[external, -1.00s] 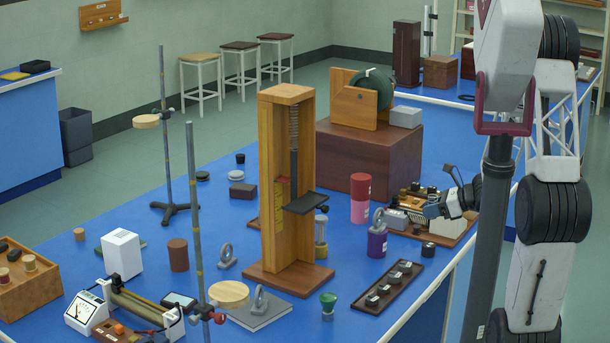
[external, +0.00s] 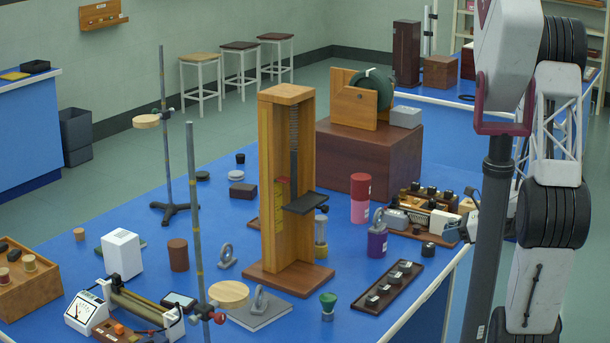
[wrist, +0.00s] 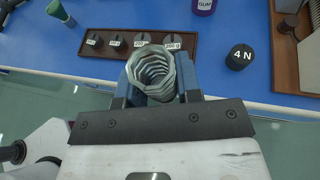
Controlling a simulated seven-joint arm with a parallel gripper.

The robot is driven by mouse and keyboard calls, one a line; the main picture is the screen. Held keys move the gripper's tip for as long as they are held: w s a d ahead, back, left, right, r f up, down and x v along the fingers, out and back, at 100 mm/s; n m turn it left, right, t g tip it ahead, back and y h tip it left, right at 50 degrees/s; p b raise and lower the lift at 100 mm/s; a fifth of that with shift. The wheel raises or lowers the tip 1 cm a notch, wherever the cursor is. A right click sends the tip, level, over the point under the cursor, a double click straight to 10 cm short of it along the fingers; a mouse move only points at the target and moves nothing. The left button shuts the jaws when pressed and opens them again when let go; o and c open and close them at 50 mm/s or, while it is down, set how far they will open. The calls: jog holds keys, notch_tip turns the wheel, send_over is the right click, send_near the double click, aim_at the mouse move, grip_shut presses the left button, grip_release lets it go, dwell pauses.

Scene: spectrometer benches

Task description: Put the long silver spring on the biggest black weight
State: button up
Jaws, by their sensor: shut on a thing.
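A silver coil spring (wrist: 150,72) is held between the blue fingers of my gripper (wrist: 152,84) in the wrist view. Its open round end faces the camera, so its length cannot be judged. A separate black weight marked 4 N (wrist: 240,57) stands on the blue bench to the right of the tray. The external view also shows the tray (external: 362,305) and the lone weight (external: 428,249). My gripper is mostly hidden behind my arm there.
My gripper is over the bench's edge, with floor below. A purple jar (external: 377,243), a green-topped bottle (external: 328,305) and a wooden-based apparatus (external: 425,232) stand near the tray. A tall wooden stand (external: 270,190) rises to its left.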

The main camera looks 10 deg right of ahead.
jog(key=shift+f, duration=1.95)
jog(key=shift+w, duration=0.15)
send_over(428, 244)
jog(key=shift+f, duration=0.75)
jog(key=shift+f, duration=1.75)
jog(key=shift+f, duration=0.1)
jog(key=o, duration=0.9)
jog(key=shift+v, duration=6.1)
